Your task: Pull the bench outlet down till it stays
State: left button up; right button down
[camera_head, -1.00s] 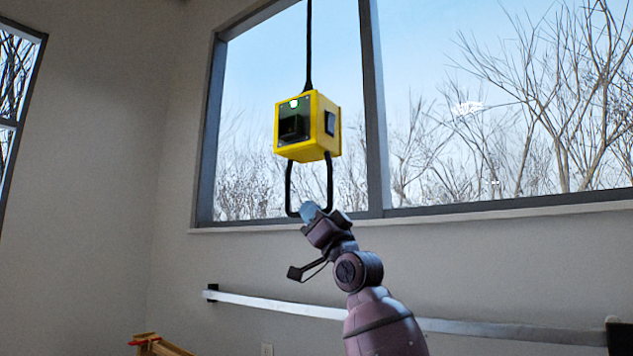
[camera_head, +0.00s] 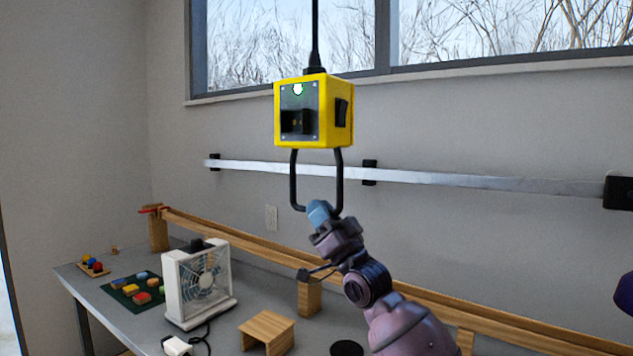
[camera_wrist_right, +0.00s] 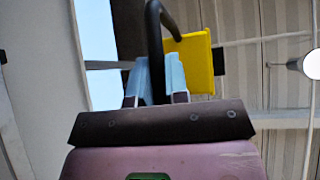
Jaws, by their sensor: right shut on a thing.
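The bench outlet (camera_head: 313,138) is a yellow box hanging on a black cord, with a black socket on its front and a switch on its right side. A black loop handle (camera_head: 293,180) hangs below it. My right gripper (camera_head: 319,210) is shut on the bottom of the loop. In the right wrist view, the blue fingers (camera_wrist_right: 157,78) stand on both sides of the black loop (camera_wrist_right: 153,35), and the yellow box (camera_wrist_right: 199,62) is beyond. My left gripper is not in view.
Below is a grey bench (camera_head: 215,335) with a white fan (camera_head: 197,284), a green mat (camera_head: 137,291) with coloured blocks, and a small wooden stand (camera_head: 267,332). A wooden track (camera_head: 400,295) runs along the bench's back. A metal rail (camera_head: 480,181) crosses the wall behind the outlet.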

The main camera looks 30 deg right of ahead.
notch_tip(320, 180, down, 4)
jog(key=shift+f+b, duration=0.1)
jog(key=shift+b, duration=0.2)
jog(key=c, duration=1.1)
grip_release()
jog(key=shift+v, duration=5.3)
jog(key=shift+s, duration=0.1)
